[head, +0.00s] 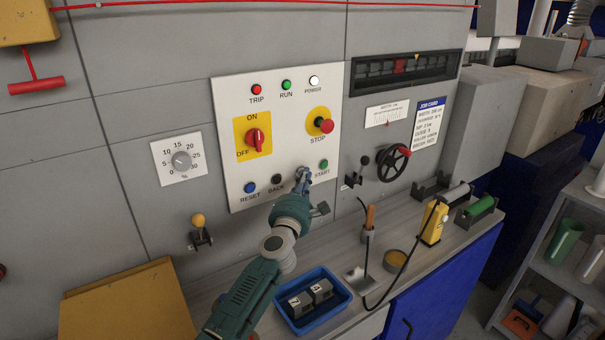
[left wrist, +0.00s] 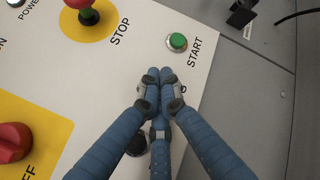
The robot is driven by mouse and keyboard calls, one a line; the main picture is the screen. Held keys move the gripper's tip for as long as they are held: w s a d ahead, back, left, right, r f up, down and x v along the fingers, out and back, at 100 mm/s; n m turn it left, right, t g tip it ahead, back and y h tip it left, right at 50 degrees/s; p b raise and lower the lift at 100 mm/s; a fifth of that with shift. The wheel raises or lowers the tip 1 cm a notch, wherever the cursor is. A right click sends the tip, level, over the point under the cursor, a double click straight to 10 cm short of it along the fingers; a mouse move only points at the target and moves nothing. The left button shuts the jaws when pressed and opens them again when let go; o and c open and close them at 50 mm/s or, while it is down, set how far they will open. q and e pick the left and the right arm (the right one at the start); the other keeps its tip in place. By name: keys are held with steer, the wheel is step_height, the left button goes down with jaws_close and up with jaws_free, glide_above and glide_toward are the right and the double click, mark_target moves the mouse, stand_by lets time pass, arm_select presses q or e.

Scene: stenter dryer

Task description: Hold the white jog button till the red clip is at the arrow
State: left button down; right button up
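My left gripper (head: 303,174) is at the lower part of the white control panel (head: 228,112), left of the green START button (head: 323,164). In the left wrist view its fingers (left wrist: 160,76) are closed together, pointing at the panel, with nothing visible between them. The white jog button is hidden behind the fingers; only part of its label shows beside them. I cannot tell whether the tips press it. The red clip (head: 400,66) is in the dark window (head: 370,80) at upper right, a little left of the orange arrow (head: 417,56). My right gripper is not in view.
The black BACK button (head: 277,179) and blue RESET button (head: 250,187) are left of the gripper. The red STOP button (head: 326,125) is above. A handwheel (head: 393,163) is to the right. A blue tray (head: 281,317) with dark blocks and a yellow device (head: 433,222) stand on the bench below.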

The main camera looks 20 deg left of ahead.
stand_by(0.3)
arm_select(q)
steer(key=shift+s+d+p, duration=0.35)
steer(key=shift+s+d, duration=0.2)
steer(key=shift+d, duration=0.1)
steer(key=shift+s+d+p, duration=0.4)
steer(key=shift+s+d, duration=0.35)
steer(key=shift+d, duration=0.25)
steer(key=shift+s+d+p, duration=0.4)
steer(key=shift+s+d, duration=0.35)
steer(key=shift+d, duration=0.2)
